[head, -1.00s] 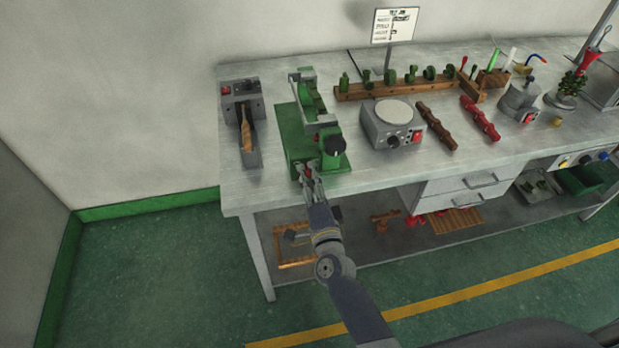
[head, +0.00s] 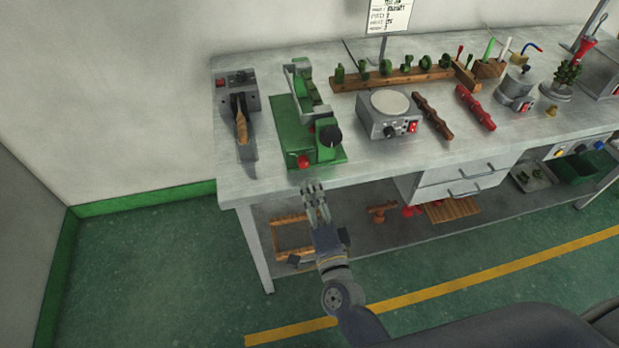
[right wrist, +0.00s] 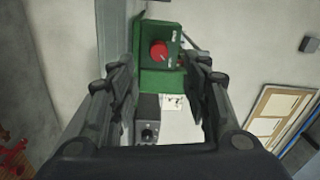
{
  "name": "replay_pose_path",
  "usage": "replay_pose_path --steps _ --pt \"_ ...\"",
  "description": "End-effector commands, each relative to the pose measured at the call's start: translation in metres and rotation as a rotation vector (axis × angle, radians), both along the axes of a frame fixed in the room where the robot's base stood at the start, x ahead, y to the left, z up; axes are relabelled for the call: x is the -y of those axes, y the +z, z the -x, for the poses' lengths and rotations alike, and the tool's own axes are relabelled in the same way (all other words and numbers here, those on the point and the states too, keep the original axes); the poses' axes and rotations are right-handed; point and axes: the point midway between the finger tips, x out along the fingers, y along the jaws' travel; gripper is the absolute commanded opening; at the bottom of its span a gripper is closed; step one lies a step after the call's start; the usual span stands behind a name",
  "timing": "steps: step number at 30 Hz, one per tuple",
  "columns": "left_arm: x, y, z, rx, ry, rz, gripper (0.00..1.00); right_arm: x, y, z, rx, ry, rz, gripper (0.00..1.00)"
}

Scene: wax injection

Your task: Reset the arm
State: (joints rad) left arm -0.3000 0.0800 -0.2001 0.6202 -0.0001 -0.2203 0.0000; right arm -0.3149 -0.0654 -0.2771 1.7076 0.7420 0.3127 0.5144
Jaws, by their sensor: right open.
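My right gripper (head: 312,188) is open and empty at the front edge of the workbench (head: 390,168), in front of the green machine. In the right wrist view its two fingers (right wrist: 165,82) stand apart, with the machine's green base (right wrist: 150,80) and red knob (right wrist: 159,50) seen beyond and between them. In the head view the green machine (head: 292,125) stands on the bench with its red knob (head: 303,161) at the front and a black knob (head: 330,136) on its right side. My left gripper is not in view.
A grey device (head: 240,105) stands left of the machine, and a grey hotplate box (head: 389,115) to its right. A wooden rack (head: 395,78) with green pieces is behind. Drawers (head: 455,181) and a lower shelf (head: 375,228) are under the bench. The green floor (head: 150,270) at left is clear.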

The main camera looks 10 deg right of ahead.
Motion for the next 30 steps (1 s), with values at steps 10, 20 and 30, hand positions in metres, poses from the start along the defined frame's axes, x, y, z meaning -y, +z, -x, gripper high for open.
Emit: replay_pose_path --steps 10,20,30 --pt "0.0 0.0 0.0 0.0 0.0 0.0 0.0 -0.005 -0.028 0.004 -0.051 0.027 0.07 0.44" --pt "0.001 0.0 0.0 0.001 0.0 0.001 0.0 -0.009 -0.241 0.083 -0.449 0.301 0.595 0.44" --pt "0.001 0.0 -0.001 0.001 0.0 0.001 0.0 0.052 -0.419 0.261 -0.866 0.726 1.072 0.44"
